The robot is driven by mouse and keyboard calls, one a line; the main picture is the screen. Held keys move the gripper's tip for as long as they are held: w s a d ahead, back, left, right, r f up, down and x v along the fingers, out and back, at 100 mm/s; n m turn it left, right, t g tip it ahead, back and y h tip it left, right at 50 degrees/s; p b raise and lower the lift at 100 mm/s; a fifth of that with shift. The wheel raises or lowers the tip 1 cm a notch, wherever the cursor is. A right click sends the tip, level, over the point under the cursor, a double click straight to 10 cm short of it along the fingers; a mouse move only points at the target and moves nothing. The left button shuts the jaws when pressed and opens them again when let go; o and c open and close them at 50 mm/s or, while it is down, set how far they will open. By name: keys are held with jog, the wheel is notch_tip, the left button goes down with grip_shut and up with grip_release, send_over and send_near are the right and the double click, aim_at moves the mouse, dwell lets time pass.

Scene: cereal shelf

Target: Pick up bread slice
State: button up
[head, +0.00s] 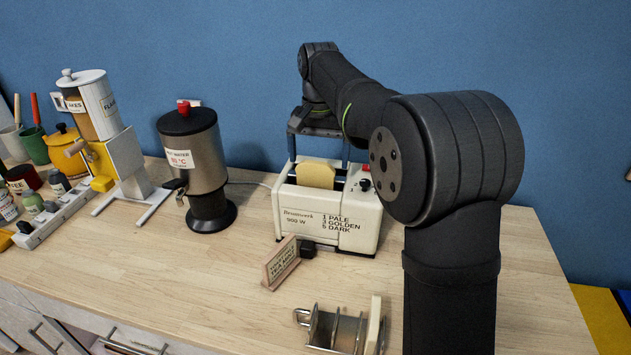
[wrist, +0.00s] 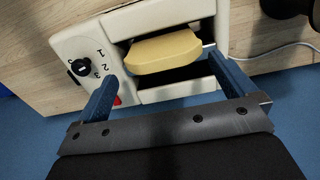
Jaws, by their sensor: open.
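A pale yellow bread slice (head: 316,174) stands upright in a slot of the cream toaster (head: 330,215), its upper part showing above the top. In the wrist view the bread slice (wrist: 163,51) lies ahead of and between my two blue fingers. My gripper (wrist: 165,85) is open and empty, with one finger on each side of the slice and apart from it. In the head view my gripper (head: 318,150) is above and behind the toaster, partly hidden by the toaster. The slice's lower part is hidden in the slot.
A metal toast rack (head: 335,330) holds another slice (head: 373,325) at the table's front. A small sign (head: 281,262) stands before the toaster. A hot water urn (head: 203,160) and a flakes dispenser (head: 105,130) stand left.

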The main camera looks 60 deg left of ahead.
aim_at(315, 179)
jog(key=shift+s+d+f, duration=0.1)
jog(key=shift+s+f, duration=0.05)
jog(key=shift+f, duration=0.95)
jog(key=shift+s+f, duration=0.2)
jog(key=shift+f, duration=0.85)
jog(key=shift+s+d+f, duration=0.1)
jog(key=shift+s+f, duration=0.05)
jog(key=shift+f, duration=0.95)
jog(key=c, duration=0.9)
